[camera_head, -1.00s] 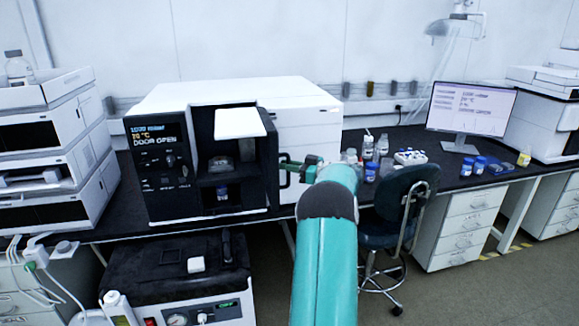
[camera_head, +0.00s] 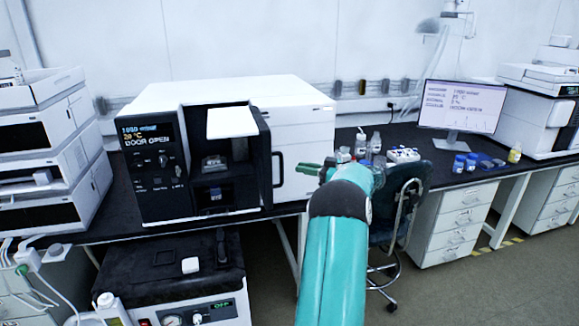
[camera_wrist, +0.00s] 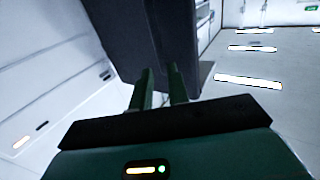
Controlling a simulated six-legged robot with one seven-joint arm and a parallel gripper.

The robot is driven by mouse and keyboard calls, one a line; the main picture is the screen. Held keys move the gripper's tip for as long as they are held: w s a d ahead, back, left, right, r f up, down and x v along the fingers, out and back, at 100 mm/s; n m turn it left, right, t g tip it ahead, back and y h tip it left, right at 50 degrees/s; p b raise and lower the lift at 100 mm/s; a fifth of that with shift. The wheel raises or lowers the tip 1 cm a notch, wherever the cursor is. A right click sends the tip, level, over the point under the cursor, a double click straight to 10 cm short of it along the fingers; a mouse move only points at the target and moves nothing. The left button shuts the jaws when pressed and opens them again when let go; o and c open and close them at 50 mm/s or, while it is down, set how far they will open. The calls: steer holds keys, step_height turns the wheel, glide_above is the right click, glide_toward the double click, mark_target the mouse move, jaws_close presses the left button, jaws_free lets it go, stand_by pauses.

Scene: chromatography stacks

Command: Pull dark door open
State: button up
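The dark door (camera_head: 262,160) stands swung out at the right side of the opening of a black-and-white instrument (camera_head: 150,165). Its black bar handle (camera_head: 278,170) faces right. The display on the instrument reads "DOOR OPEN". My gripper (camera_head: 305,168) is to the right of the handle, with a visible gap between them. In the wrist view, the two fingers of my gripper (camera_wrist: 161,72) are apart with nothing seen between them. A large dark panel (camera_wrist: 130,35), apparently the door, lies beyond the fingertips. The handle cannot be made out there.
A white shelf or flap (camera_head: 231,122) shows in the instrument's opening. Small bottles (camera_head: 368,143) and a vial rack (camera_head: 402,154) are on the dark bench to the right. A chair (camera_head: 400,190) stands before it. A pump unit (camera_head: 180,285) is below the instrument.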

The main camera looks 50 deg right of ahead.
steer(key=shift+v, duration=2.75)
